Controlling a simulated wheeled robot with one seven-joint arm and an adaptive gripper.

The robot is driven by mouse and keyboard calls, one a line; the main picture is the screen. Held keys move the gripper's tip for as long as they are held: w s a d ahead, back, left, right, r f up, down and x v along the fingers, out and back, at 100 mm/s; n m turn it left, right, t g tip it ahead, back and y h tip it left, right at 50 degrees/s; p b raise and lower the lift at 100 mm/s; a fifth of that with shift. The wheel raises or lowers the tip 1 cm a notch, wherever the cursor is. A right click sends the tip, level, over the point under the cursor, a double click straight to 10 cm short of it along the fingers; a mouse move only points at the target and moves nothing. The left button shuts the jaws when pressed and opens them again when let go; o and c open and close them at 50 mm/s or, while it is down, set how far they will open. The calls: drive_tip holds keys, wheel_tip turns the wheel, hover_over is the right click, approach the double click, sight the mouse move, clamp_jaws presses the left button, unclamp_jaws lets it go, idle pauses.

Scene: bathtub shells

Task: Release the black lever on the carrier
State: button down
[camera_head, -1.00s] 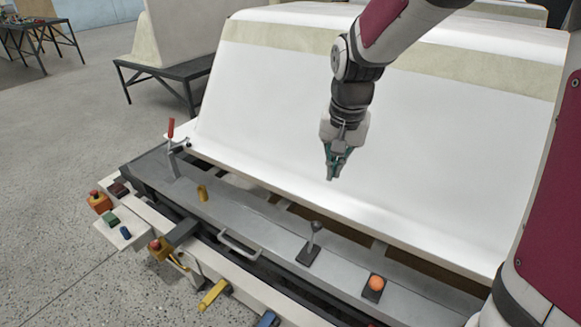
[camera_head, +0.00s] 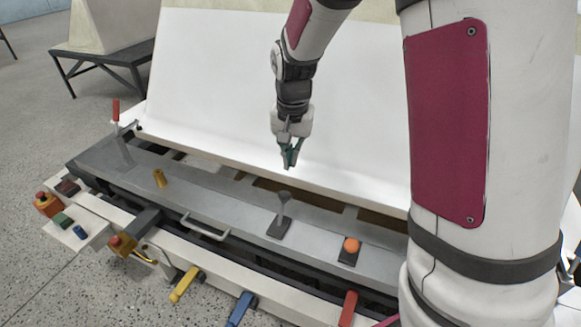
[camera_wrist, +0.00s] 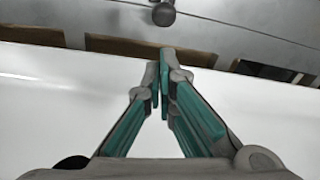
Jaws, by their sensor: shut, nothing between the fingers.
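The carrier (camera_head: 210,205) is a long grey beam with levers and knobs, in front of the white tub shell. A lever with a dark round knob (camera_head: 284,196) stands upright on a black plate on the beam. The same knob shows at the top middle of the wrist view (camera_wrist: 163,14). My gripper (camera_head: 289,166) points down in front of the white shell, above and behind the lever, and apart from it. Its green-padded fingers (camera_wrist: 164,60) are shut with nothing between them.
An orange ball knob (camera_head: 351,245) sits right of the lever. Yellow (camera_head: 184,284), blue (camera_head: 240,309) and red (camera_head: 348,308) handles stick out in front. The white shell (camera_head: 215,85) rises behind.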

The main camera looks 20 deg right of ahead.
sight(283, 205)
wheel_tip(283, 205, down, 9)
drive_tip(key=w+b, duration=0.1)
drive_tip(key=b, duration=0.1)
drive_tip(key=shift+r, duration=0.15)
idle(0.4)
